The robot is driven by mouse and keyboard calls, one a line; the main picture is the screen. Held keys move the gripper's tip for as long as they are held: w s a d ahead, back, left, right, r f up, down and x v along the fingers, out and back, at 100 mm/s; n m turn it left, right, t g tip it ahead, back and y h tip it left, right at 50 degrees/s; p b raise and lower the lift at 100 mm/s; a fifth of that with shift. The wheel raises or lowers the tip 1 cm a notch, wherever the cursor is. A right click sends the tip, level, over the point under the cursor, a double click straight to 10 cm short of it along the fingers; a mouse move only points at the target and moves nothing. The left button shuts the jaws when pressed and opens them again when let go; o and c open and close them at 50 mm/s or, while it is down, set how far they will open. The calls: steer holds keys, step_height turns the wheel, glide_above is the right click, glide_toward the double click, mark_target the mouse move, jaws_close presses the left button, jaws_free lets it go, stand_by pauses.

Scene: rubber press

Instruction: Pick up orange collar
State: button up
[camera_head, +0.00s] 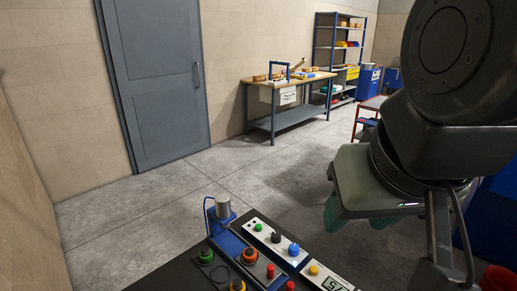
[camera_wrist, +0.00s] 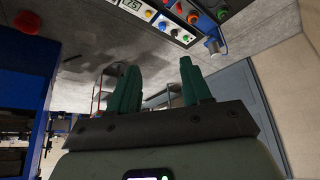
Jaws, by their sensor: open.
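On the dark panel at the bottom of the head view, an orange-red ring-like piece (camera_head: 249,257) sits around a dark post. It looks like the orange collar, but it is small. In the wrist view, an orange-red round piece (camera_wrist: 192,18) shows on the panel at the top. My gripper (camera_wrist: 159,78) is open, with two green fingers apart and nothing between them. In the head view my gripper (camera_head: 345,212) is to the right of the panel and above it, apart from every piece.
A green ringed post (camera_head: 206,256) and a blue stand with a grey cylinder (camera_head: 222,207) are beside the orange-red piece. A white strip with coloured knobs (camera_head: 277,243) lies to its right. A workbench (camera_head: 288,97) stands far behind.

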steer(key=shift+o, duration=0.8)
